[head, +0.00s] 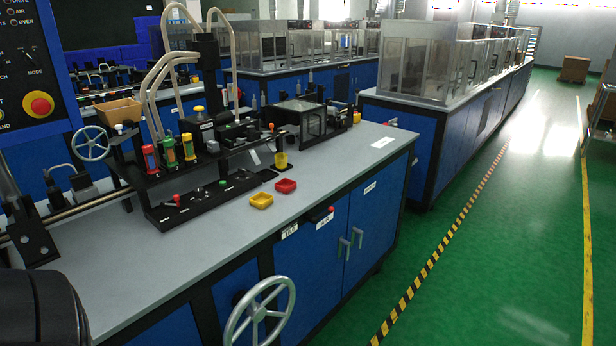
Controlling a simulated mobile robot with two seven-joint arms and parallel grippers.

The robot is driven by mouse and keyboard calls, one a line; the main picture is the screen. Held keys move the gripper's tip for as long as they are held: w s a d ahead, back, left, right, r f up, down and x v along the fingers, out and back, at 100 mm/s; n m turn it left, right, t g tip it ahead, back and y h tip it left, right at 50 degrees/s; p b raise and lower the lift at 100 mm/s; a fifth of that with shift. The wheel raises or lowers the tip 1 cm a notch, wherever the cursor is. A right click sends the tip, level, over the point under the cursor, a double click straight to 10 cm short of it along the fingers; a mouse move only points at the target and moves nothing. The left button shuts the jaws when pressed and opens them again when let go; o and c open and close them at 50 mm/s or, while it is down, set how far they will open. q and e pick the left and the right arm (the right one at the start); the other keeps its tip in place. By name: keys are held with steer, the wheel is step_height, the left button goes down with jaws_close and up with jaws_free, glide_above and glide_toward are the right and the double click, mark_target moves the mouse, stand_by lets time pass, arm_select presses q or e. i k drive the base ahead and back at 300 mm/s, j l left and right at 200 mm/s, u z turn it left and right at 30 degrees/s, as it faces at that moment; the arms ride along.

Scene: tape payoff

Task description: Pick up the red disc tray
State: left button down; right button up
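The red disc tray (286,186) is a small, shallow red tray on the grey bench top (345,170), near its front edge. A similar yellow tray (262,200) lies just to its left and a little nearer, with a small gap between them. Nothing covers the red tray. Neither of my grippers shows in the head view.
A black machine (190,195) with coloured cylinders stands behind the trays. A handwheel (260,312) sticks out from the cabinet front. Bare bench lies right of the trays; green floor (480,250) is open.

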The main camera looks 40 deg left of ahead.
mark_target(285, 186)
steer(key=i, duration=0.9)
steer(key=i+j+z, duration=0.1)
steer(key=i, duration=0.8)
steer(key=i+j, duration=0.1)
steer(key=i, duration=0.8)
steer(key=i+z, duration=0.1)
steer(key=z, duration=5.85)
